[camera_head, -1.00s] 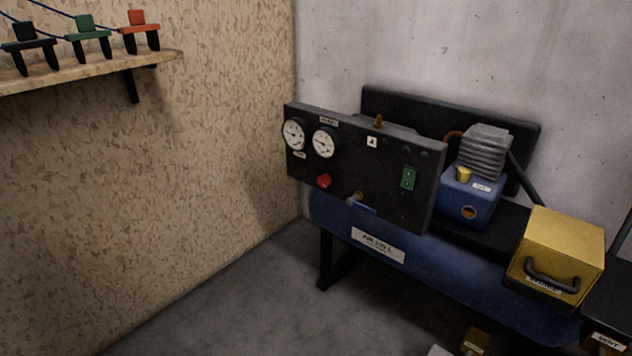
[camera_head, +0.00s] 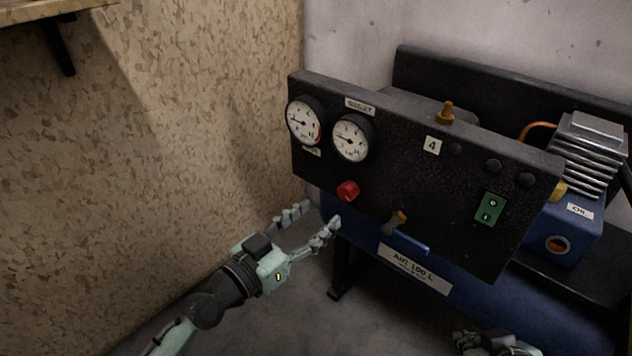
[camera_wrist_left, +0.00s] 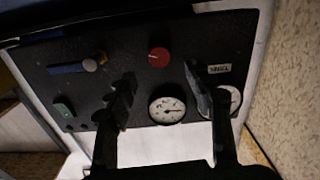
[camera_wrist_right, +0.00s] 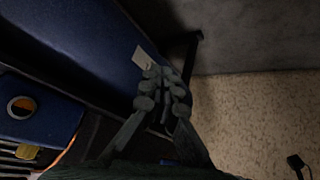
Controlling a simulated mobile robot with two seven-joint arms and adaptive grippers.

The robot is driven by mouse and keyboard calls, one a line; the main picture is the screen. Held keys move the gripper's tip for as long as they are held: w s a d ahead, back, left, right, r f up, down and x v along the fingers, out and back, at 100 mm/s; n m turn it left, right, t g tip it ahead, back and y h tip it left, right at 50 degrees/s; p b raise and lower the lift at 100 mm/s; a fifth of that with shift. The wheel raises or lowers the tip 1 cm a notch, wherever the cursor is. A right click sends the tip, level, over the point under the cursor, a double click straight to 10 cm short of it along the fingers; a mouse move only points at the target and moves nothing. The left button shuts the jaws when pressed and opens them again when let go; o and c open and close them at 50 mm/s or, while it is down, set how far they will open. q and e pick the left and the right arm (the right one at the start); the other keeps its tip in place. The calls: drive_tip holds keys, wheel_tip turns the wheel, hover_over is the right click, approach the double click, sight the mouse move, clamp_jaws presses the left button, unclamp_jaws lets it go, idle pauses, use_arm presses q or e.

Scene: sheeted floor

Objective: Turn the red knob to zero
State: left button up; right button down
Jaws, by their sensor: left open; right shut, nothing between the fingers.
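The red knob (camera_head: 347,190) sits on the black control panel (camera_head: 400,180), below two round white gauges. It also shows in the left wrist view (camera_wrist_left: 158,57), upside down, beyond the gap between my fingers. My left gripper (camera_head: 318,222) is open and empty, a little below and left of the knob in the head view and apart from it. My right gripper (camera_wrist_right: 164,92) is shut and empty near the blue tank; in the head view only a dark part of it shows at the bottom edge (camera_head: 492,342).
The panel also carries a left gauge (camera_head: 305,120), a right gauge (camera_head: 353,138), a blue-handled valve (camera_head: 408,238) and a green switch (camera_head: 489,208). The blue tank (camera_head: 470,300) lies below. The chipboard wall (camera_head: 180,130) bounds the left.

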sight(344, 194)
use_arm(q)
drive_tip(key=p+x, duration=0.1)
drive_tip(key=x, duration=0.5)
drive_tip(key=shift+w+d+r, duration=0.15)
drive_tip(key=shift+w+d, duration=0.05)
drive_tip(key=shift+d, duration=0.05)
drive_tip(key=shift+w+d, duration=0.3)
drive_tip(key=shift+w, duration=0.15)
use_arm(e)
drive_tip(key=s+d, duration=0.1)
drive_tip(key=s+d+f+g, duration=0.1)
drive_tip(key=s+d+g+h, duration=0.1)
drive_tip(key=s, duration=0.1)
drive_tip(key=shift+d+f+m, duration=0.1)
drive_tip(key=shift+f+m, duration=0.15)
drive_tip(key=shift+m, duration=0.05)
use_arm(q)
drive_tip(key=c, duration=1.2)
drive_tip(key=shift+o, duration=0.2)
